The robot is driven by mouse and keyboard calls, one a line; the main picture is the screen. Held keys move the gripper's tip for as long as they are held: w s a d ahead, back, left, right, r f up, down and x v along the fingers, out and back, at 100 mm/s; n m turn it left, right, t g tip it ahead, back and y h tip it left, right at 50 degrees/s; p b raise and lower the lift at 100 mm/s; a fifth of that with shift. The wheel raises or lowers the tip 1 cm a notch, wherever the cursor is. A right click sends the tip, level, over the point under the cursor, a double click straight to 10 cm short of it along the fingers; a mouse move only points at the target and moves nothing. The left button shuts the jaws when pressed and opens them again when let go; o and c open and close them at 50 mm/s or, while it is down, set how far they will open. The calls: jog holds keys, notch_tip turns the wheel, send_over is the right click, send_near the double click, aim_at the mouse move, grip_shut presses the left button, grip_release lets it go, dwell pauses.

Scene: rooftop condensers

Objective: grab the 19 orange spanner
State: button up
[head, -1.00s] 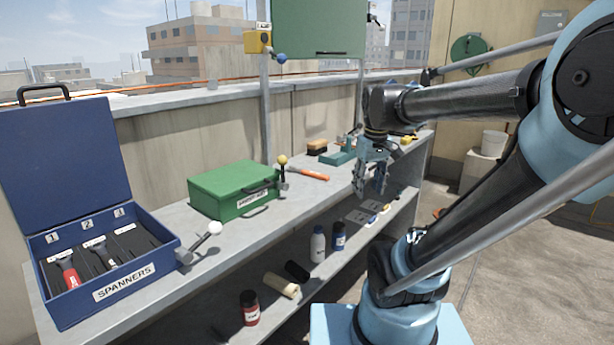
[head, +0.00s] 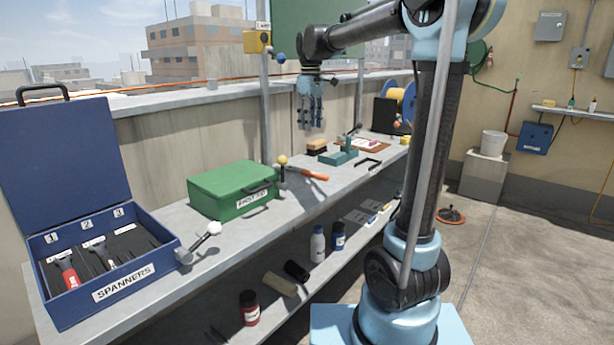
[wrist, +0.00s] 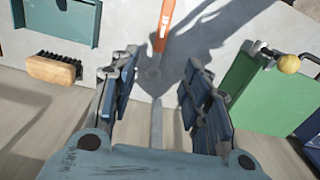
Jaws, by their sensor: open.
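An orange-handled tool, which looks like the spanner (head: 308,173), lies on the workbench to the right of the green first aid box. In the wrist view its orange handle (wrist: 164,22) is at the top, with a pale mark too small to read for sure. A grey part runs from it down between my fingers in the picture. My gripper (head: 310,122) is open and empty, pointing down well above the bench. In the wrist view my gripper (wrist: 160,64) has its two fingers on either side of the grey part, apart from it.
The blue spanner case (head: 70,308) stands open at the left; slots 1 and 2 hold a red and a dark spanner, slot 3 looks empty. The green box (head: 222,186), a yellow-knobbed lever (head: 282,161), a brush (wrist: 53,69) and a teal fixture (head: 338,157) stand near the orange tool.

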send_over(307, 171)
jog(key=f, duration=1.1)
jog(key=shift+d+f, duration=0.35)
jog(key=shift+f, duration=0.05)
jog(key=shift+a+f, duration=0.15)
jog(key=shift+f, duration=1.25)
jog(key=shift+a+f, duration=0.1)
jog(key=shift+f, duration=1.25)
grip_shut()
